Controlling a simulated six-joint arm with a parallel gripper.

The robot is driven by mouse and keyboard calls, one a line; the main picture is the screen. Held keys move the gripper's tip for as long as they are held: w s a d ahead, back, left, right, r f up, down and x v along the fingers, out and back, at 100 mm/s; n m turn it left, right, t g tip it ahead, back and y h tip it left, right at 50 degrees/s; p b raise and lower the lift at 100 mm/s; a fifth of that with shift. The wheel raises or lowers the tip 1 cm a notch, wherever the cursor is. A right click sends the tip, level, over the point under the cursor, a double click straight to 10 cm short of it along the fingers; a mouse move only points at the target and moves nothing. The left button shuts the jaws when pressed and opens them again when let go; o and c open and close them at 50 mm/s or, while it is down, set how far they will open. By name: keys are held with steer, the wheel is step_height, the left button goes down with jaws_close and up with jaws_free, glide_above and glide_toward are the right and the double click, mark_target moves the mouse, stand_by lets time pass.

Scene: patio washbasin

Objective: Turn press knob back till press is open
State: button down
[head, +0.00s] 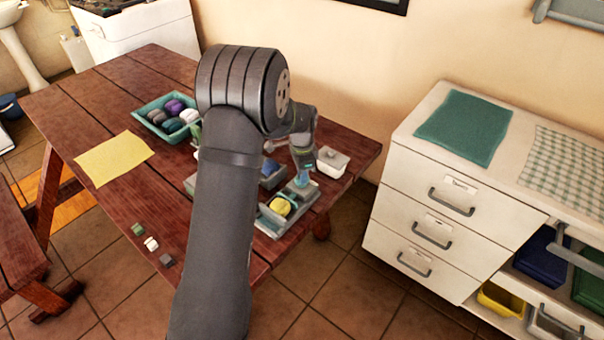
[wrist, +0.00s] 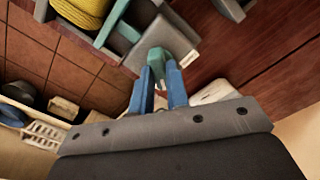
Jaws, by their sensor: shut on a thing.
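The press (head: 266,224) is a grey and teal device at the table's right edge. A yellow ribbed thing (head: 280,207) sits in its open bay, and it also fills the top left of the wrist view (wrist: 82,10). The teal press knob (wrist: 162,56) stands at the end of a grey block in the wrist view. My gripper (wrist: 165,80) has its two blue fingers closed on either side of the knob. In the head view my gripper (head: 302,178) points down at the press's right end, and its fingertips are hard to make out. My arm hides part of the table.
A teal tray (head: 148,107) of coloured rolled things and a yellow cloth (head: 113,158) lie on the wooden table (head: 120,220). Small blocks (head: 150,243) lie near the front. White drawers (head: 440,210) stand at right.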

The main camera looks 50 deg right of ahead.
steer(key=n, duration=1)
steer(key=shift+n, duration=2.3)
steer(key=c, duration=1.4)
jaws_free()
step_height(320, 180, up, 18)
steer(key=shift+f, duration=0.25)
steer(key=shift+f, duration=0.1)
